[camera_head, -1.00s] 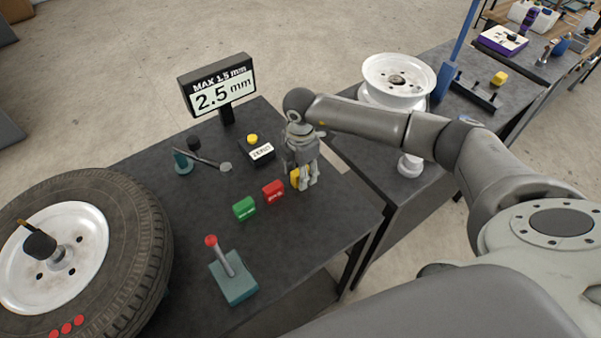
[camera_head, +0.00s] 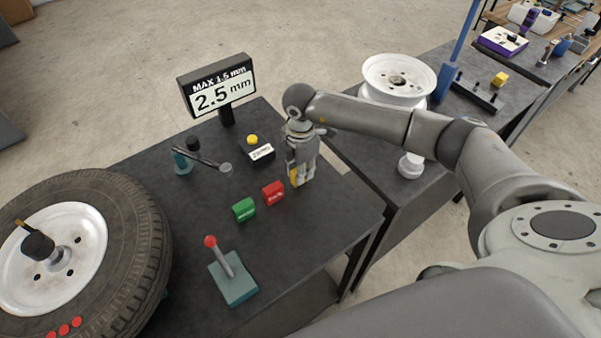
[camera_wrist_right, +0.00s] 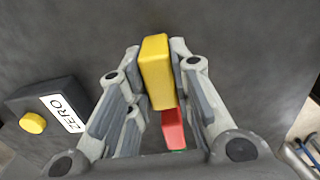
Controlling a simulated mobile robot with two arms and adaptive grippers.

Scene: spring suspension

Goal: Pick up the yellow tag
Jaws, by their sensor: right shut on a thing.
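The yellow tag (camera_wrist_right: 156,70) is a small block between the fingers of my right gripper (camera_wrist_right: 158,80) in the right wrist view. The fingers are shut on it from both sides. In the head view, my right gripper (camera_head: 299,178) points down over the dark table, and a part of the yellow tag (camera_head: 294,176) shows at the fingers. I cannot tell whether the tag touches the table. My left gripper is not in view.
A red tag (camera_head: 273,192) and a green tag (camera_head: 244,208) lie left of the gripper. A ZERO button box (camera_head: 262,153), a display reading 2.5 mm (camera_head: 217,93), a red-knobbed lever (camera_head: 232,285) and a wheel (camera_head: 140,225) stand on or beside the table (camera_head: 330,225).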

